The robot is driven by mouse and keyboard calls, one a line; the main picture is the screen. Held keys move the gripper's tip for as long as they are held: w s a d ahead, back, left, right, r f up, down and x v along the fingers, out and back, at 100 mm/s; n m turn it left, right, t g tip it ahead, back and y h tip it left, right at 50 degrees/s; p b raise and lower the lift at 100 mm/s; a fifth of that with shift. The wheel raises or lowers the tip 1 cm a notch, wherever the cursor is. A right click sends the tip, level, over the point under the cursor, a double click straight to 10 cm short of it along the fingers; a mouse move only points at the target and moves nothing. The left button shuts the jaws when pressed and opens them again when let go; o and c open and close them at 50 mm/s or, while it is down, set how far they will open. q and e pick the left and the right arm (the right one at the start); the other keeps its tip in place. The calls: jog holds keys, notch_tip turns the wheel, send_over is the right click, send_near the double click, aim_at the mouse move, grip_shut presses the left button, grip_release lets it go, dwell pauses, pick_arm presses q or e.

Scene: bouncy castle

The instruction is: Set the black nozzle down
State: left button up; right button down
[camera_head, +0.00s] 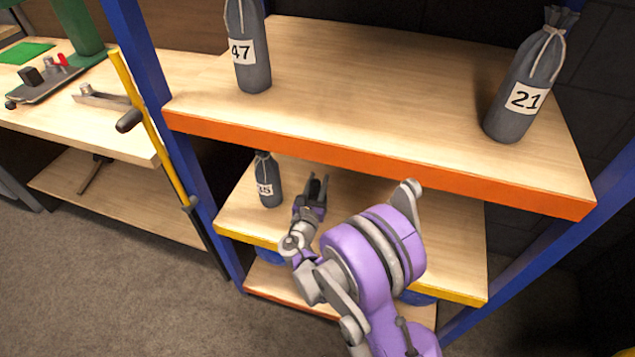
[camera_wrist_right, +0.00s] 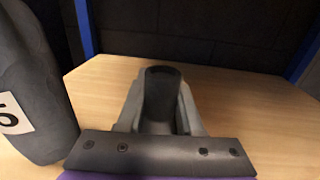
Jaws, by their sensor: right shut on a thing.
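My right gripper (camera_head: 317,185) reaches over the middle shelf (camera_head: 420,228) of the rack, under the top shelf. In the right wrist view my right gripper (camera_wrist_right: 160,105) is shut on the black nozzle (camera_wrist_right: 162,90), a dark, short, rounded piece between the two grey fingers. The wood shelf surface (camera_wrist_right: 240,105) spreads behind and around it there. I cannot tell whether the nozzle touches the shelf. The nozzle is too small to make out clearly in the head view. My left gripper is not in view.
A dark grey bagged bottle (camera_head: 267,182) stands just left of my right gripper; it looms at the left in the wrist view (camera_wrist_right: 32,95). Bottles 47 (camera_head: 248,50) and 21 (camera_head: 527,85) stand on the top shelf (camera_head: 370,80). The middle shelf is clear right of the gripper.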

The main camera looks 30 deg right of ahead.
jog(key=c, duration=1)
grip_release()
jog(key=shift+f, duration=0.15)
jog(key=o, duration=0.4)
jog(key=shift+o, duration=0.2)
